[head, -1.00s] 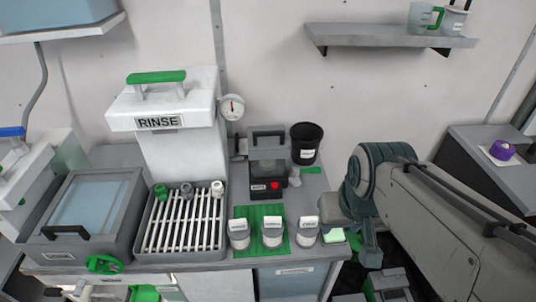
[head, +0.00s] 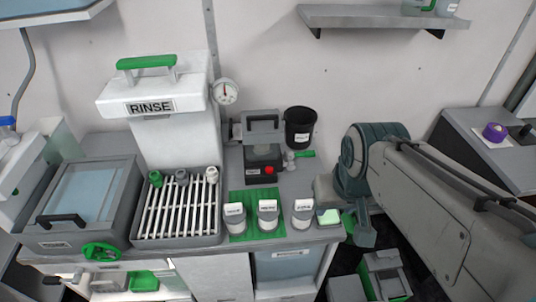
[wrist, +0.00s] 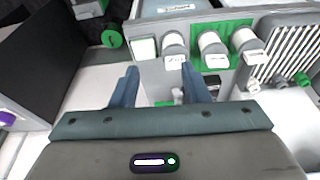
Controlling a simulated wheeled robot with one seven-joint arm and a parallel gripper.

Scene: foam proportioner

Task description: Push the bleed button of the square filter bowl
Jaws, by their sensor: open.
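A boxy grey-and-black unit (head: 262,155) with a handle on top stands at the back of the counter. It carries a red button (head: 268,170) and a small label that I cannot read. It is the only push button I can make out, but I cannot confirm that the unit is the square filter bowl. My gripper (wrist: 160,70) is open and empty in the wrist view, with its two teal fingers apart. A small green item shows between the fingers, not clearly recognisable. In the head view my arm reaches in from the right, right of the unit.
Three labelled white cups (head: 268,214) stand near the counter front, around a green mat (head: 253,200). A slatted rack (head: 178,212) and the RINSE unit (head: 165,150) are to the left. A black bin (head: 300,127) stands behind right. Crates (head: 385,276) lie low at right.

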